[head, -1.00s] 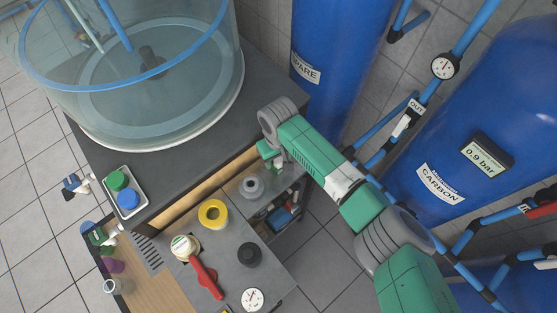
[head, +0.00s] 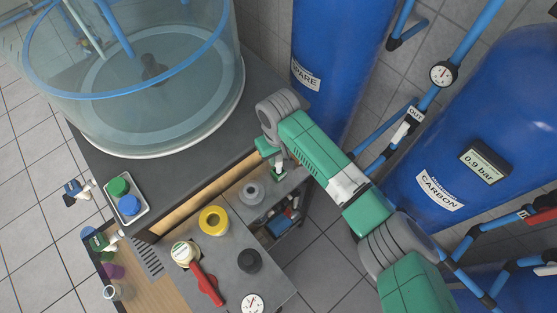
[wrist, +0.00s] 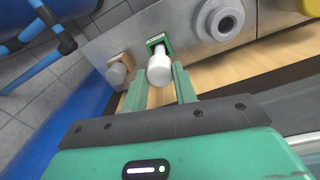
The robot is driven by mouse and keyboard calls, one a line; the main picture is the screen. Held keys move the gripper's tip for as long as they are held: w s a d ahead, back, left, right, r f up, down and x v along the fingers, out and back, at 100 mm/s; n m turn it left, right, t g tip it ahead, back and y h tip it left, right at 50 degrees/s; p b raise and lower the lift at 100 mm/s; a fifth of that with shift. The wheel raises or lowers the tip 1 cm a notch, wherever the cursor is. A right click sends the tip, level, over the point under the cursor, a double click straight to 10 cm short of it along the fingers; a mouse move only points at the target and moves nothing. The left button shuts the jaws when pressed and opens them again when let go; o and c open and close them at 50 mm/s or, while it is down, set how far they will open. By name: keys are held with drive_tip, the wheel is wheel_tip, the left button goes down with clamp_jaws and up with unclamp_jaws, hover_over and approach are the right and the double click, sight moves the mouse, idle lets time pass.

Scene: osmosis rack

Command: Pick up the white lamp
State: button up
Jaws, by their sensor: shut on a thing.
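The white lamp (wrist: 160,70) is a short white rounded cylinder between the fingertips of my gripper (wrist: 157,82) in the wrist view. My gripper is shut on it. A small green-framed socket (wrist: 155,42) shows just beyond the lamp's narrower end; I cannot tell whether the lamp still touches it. In the head view my gripper (head: 268,147) is above the grey bench near its back edge, and the lamp (head: 279,169) shows small and partly hidden below it, by the green socket (head: 279,178).
A grey ring fitting (head: 252,194) stands left of the socket. The large clear tank (head: 150,90) and blue cylinders (head: 335,70) border the arm.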

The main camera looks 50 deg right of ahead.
wheel_tip(320, 180, up, 23)
drive_tip(key=p, duration=0.3)
drive_tip(key=shift+p, duration=0.35)
